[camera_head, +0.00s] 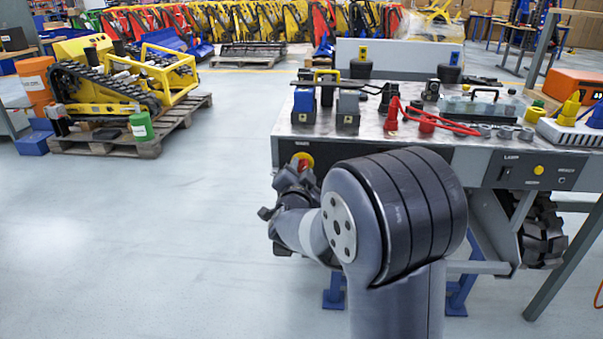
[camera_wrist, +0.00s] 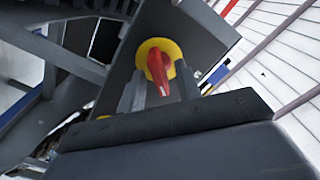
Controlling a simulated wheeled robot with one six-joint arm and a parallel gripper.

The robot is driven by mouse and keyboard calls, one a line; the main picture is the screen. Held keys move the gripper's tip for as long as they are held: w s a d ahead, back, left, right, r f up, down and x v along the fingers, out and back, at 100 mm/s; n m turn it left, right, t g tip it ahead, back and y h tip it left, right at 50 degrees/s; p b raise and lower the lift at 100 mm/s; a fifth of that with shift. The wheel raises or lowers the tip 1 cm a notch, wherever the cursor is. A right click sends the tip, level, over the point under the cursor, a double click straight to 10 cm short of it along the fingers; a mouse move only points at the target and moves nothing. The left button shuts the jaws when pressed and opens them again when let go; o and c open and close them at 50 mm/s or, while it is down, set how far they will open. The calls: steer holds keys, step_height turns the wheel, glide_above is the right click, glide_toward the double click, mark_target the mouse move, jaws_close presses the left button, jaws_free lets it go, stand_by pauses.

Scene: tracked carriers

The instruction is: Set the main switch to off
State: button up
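The main switch is a red rotary handle on a round yellow plate (camera_wrist: 149,52), fixed to the dark front panel of the bench. In the wrist view the red handle (camera_wrist: 158,66) is tilted, with its lower end toward my gripper. My gripper (camera_wrist: 160,84) has its two grey fingers on either side of the handle's lower part. They look open, and I cannot tell whether they touch it. In the head view the switch (camera_head: 304,159) shows just above my gripper (camera_head: 294,178), partly hidden by it. Any position marks are too small to read.
The metal bench top (camera_head: 370,126) carries blue and grey blocks, red cables and clamps. A panel marked lamp (camera_head: 540,171) is at the right of its front. A yellow tracked carrier (camera_head: 105,80) stands on a pallet at the left. Floor to the left is clear.

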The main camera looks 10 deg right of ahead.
steer(key=shift+w, duration=0.25)
steer(key=shift+c, duration=0.5)
jaws_close()
steer(key=n+p, duration=0.3)
steer(key=n, duration=0.1)
steer(key=shift+r, duration=0.2)
steer(key=shift+f+n+p, duration=0.1)
steer(key=shift+n+p, duration=1.1)
steer(key=shift+n, duration=0.7)
